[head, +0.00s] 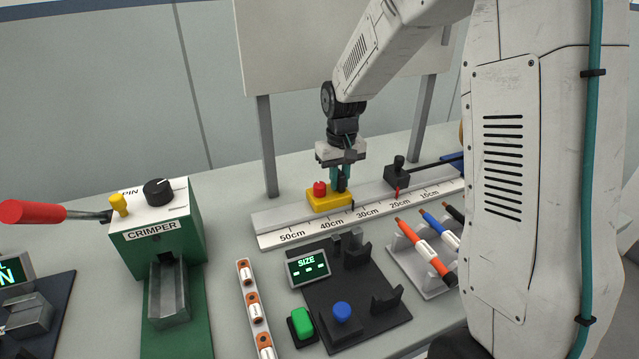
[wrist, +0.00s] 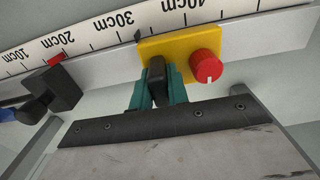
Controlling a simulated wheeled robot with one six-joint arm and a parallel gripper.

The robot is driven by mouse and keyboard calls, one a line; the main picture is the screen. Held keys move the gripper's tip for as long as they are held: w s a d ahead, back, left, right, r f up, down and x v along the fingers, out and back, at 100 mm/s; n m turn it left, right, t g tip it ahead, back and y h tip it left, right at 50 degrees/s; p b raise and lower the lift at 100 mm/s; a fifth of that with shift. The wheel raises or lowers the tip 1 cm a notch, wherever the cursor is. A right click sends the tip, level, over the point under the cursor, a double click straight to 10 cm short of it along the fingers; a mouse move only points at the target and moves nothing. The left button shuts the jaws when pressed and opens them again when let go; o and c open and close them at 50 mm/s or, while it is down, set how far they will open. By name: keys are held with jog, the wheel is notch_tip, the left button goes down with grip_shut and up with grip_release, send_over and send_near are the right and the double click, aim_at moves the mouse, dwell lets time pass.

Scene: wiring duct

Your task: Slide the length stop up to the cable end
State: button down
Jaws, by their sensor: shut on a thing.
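The length stop is a yellow block (head: 328,201) with a red knob, on the measuring rail (head: 275,221) between about the 30cm and 40cm marks. It also shows in the wrist view (wrist: 183,45). My gripper (head: 342,184) points down at the stop's right part. In the wrist view its teal fingers (wrist: 156,84) are shut on the stop's black grip (wrist: 156,73). A black clamp block (head: 398,174) sits on the rail near 20cm, apart from the stop, with a red mark (head: 397,192) at its front. A dark cable (head: 436,161) runs right from it; its end is not clearly visible.
The rail between the stop and the clamp block looks clear. In front stand a black fixture with a size display (head: 308,266) and a rack of coloured cables (head: 423,247). A green crimper (head: 157,245) stands at left. A panel on posts (head: 267,146) rises behind the rail.

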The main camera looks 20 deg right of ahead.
jog(key=d, duration=0.9)
jog(key=shift+d, duration=0.35)
jog(key=c, duration=1.4)
grip_release()
jog(key=shift+o, duration=0.2)
notch_tip(320, 180, up, 8)
jog(key=shift+f, duration=0.1)
